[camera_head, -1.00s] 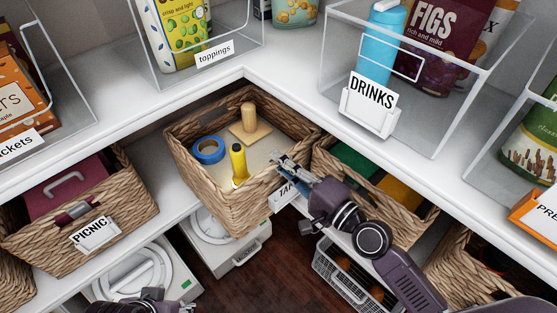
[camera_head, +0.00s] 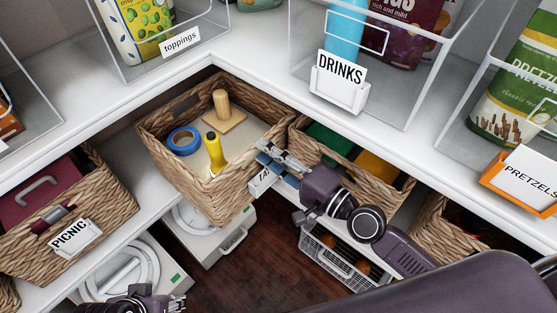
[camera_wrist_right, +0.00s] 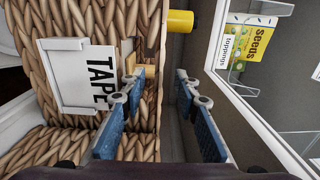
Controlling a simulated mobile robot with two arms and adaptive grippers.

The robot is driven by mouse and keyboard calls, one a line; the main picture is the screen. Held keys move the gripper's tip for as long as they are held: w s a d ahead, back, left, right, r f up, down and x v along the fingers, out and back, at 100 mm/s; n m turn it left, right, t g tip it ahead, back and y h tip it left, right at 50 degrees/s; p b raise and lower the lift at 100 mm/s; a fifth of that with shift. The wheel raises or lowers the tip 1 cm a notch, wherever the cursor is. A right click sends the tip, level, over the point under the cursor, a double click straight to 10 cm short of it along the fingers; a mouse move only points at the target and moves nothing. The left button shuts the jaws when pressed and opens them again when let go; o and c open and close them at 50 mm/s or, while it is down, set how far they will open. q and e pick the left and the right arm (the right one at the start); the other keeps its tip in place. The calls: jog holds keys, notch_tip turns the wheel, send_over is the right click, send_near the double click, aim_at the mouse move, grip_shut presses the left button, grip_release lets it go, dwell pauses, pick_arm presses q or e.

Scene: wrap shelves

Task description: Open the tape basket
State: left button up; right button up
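The woven tape basket (camera_head: 168,172) stands at the shelf corner and juts out past the shelf edge. It holds a blue tape roll (camera_head: 184,141), a yellow tool (camera_head: 214,150) and a wooden holder (camera_head: 222,106). My right gripper (camera_head: 268,162) is at the basket's front right rim, partly covering the label. In the right wrist view the TAPE label (camera_wrist_right: 77,72) is on the wicker wall beside one finger. The two blue-padded fingers (camera_wrist_right: 162,102) are apart, with the rim edge near the gap. Contact cannot be told. My left gripper (camera_head: 140,303) is cut off at the bottom edge.
A PICNIC basket (camera_head: 112,195) stands at left. Another wicker basket (camera_head: 375,190) stands close to the right of the tape basket. A clear DRINKS bin (camera_head: 420,100) and a toppings bin (camera_head: 215,60) stand on the shelf above. White appliances (camera_head: 230,240) are below.

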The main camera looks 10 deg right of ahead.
jog(key=shift+v, duration=2.15)
